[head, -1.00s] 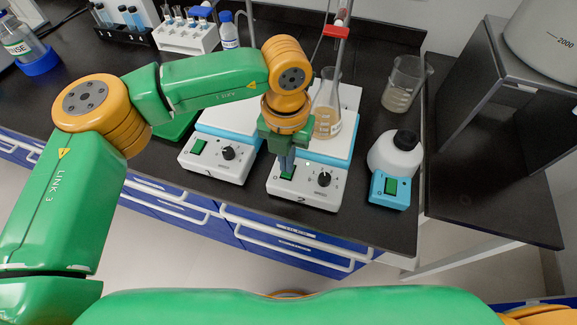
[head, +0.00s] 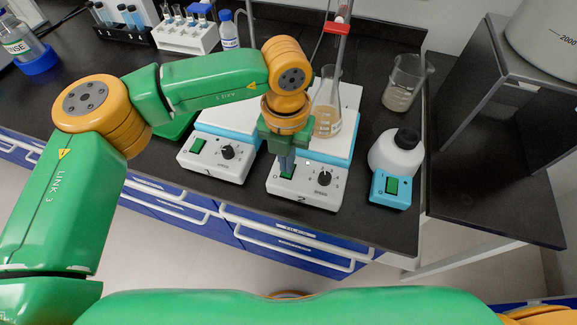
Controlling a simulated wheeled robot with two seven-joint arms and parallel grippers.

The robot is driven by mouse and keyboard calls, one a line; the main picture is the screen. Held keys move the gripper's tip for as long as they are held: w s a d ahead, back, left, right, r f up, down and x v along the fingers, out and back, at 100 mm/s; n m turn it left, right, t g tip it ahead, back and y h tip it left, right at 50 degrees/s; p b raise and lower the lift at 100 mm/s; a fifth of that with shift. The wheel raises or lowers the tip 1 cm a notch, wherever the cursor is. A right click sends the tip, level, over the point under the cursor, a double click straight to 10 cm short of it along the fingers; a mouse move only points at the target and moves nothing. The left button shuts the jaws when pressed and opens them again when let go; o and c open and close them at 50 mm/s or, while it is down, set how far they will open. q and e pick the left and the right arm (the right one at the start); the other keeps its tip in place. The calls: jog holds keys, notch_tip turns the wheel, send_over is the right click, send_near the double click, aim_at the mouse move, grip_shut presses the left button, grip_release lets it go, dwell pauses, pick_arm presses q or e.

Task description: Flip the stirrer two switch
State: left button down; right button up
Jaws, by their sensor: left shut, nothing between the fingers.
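Stirrer two (head: 308,199) is a white and blue unit marked 2, with a black speed knob (head: 324,178) and a green switch (head: 288,175) on its front panel. An Erlenmeyer flask (head: 327,115) with tan liquid stands on its plate. My left gripper (head: 286,172) comes down over the front panel, shut and empty, with its fingertips at the green switch and partly covering it. I cannot tell whether they touch or press it. My right gripper is not in view.
Stirrer one (head: 212,165) stands to the left with its own green switch. A white bottle on a blue base (head: 377,189) and a beaker (head: 402,90) stand to the right. Test tube racks (head: 187,38) are at the back left. The bench front edge is close.

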pick_arm(q)
jog(key=shift+f+b, duration=0.55)
jog(key=shift+f, duration=0.05)
jog(key=shift+r, duration=0.1)
notch_tip(320, 180, up, 7)
jog(key=p, duration=0.4)
dwell(0.3)
dwell(0.4)
